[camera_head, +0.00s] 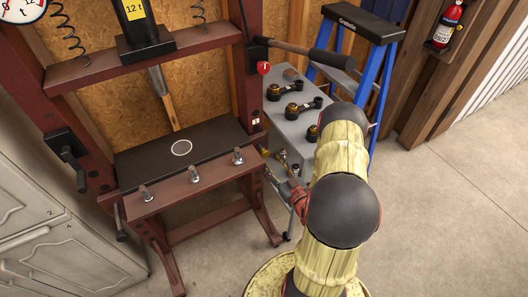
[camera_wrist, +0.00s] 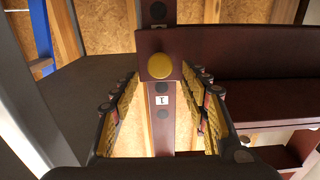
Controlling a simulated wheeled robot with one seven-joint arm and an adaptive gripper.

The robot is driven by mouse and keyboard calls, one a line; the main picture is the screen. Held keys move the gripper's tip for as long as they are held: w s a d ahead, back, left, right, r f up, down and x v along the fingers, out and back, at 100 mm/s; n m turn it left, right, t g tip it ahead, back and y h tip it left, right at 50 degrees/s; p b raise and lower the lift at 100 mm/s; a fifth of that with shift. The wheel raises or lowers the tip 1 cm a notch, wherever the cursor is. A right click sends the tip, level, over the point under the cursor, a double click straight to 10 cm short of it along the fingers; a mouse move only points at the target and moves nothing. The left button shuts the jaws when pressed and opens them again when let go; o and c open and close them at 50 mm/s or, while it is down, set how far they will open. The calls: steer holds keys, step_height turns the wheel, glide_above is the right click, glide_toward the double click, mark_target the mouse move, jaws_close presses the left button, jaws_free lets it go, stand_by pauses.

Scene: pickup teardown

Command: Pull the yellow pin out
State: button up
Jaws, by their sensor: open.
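The yellow pin (camera_wrist: 160,65) shows its round, flat head in the wrist view. It sits at the end of a dark red beam (camera_wrist: 200,45), by the upright post marked 1. My gripper (camera_wrist: 160,88) is open and empty, with a yellow-padded finger on each side of the picture. The pin head lies in line with the gap, near the fingertips' far end; I cannot tell how much distance is left between them. In the head view my arm reaches to the right side of the press, and the fingers and pin are hard to make out there.
The dark red press frame (camera_head: 245,70) has a black plate (camera_head: 150,155) and several bolts on its bed. A grey cart (camera_head: 290,125) with black fittings stands close to my arm. A blue ladder (camera_head: 380,85) is behind. Floor at right is clear.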

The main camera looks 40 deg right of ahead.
mark_target(267, 154)
steer(key=b+x, duration=0.1)
steer(key=x, duration=0.5)
steer(key=shift+c, duration=1.1)
steer(key=shift+a, duration=0.1)
jaws_close()
